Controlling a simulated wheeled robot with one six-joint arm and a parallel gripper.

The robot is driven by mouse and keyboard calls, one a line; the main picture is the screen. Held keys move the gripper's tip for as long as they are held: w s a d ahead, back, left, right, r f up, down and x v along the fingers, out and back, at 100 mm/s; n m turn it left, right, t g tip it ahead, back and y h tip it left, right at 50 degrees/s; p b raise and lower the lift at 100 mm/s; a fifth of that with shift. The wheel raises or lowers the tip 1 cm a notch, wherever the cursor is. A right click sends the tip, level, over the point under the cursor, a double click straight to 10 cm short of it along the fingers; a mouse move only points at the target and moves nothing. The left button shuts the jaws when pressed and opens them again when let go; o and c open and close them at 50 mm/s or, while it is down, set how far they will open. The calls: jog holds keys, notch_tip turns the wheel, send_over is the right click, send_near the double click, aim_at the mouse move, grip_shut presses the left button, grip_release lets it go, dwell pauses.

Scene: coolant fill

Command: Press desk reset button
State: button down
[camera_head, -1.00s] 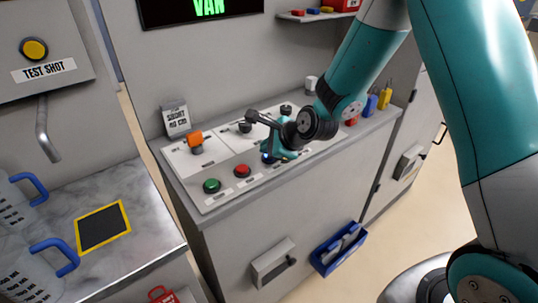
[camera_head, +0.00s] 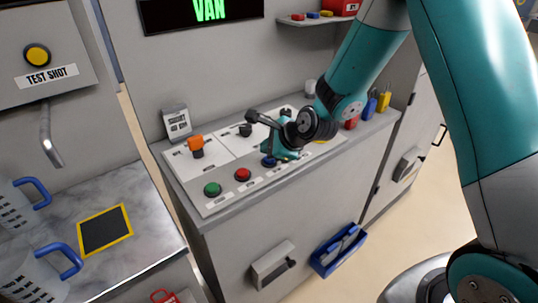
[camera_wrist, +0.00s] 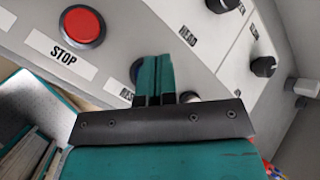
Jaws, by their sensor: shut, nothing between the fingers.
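The control desk (camera_head: 221,205) carries a green button (camera_head: 212,189), a red button (camera_head: 243,174) and a blue button (camera_head: 269,161) in a row. In the wrist view the red button (camera_wrist: 82,25) is labelled STOP. Beside it a blue button (camera_wrist: 137,71) is partly hidden behind my fingers, with a partly covered label starting "RES". My gripper (camera_head: 290,154) is shut and empty, low over the panel by the blue button. It also shows in the wrist view (camera_wrist: 156,62), its fingers together. I cannot tell whether it touches the button.
An orange-topped switch (camera_head: 196,144) and black knobs (camera_head: 245,130) stand on the panel behind the buttons. A small sign (camera_head: 176,122) stands at the desk's back left. Jugs with blue handles (camera_head: 68,262) stand on the left counter (camera_head: 150,235).

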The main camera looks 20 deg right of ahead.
jog(key=shift+r, duration=0.1)
notch_tip(320, 180, up, 5)
jog(key=p, duration=0.4)
dwell(0.3)
dwell(0.5)
jog(key=shift+s+a+r, duration=0.1)
jog(key=s+a+r+n+g+y, duration=0.1)
jog(key=s+a+r+n+g, duration=0.15)
jog(key=s+r+n, duration=0.45)
jog(key=s+a+r+n+g, duration=0.2)
jog(key=s+a+r+n, duration=0.15)
jog(key=s+n, duration=0.45)
jog(key=s+d+r+n+g, duration=0.1)
jog(key=s+r+n, duration=0.1)
jog(key=s+n, duration=0.4)
jog(key=s+d+r+n+g+h, duration=0.1)
jog(key=s+r+n+g, duration=0.1)
jog(key=s+n, duration=0.5)
jog(key=shift+s+r, duration=0.65)
jog(key=shift+s, duration=0.5)
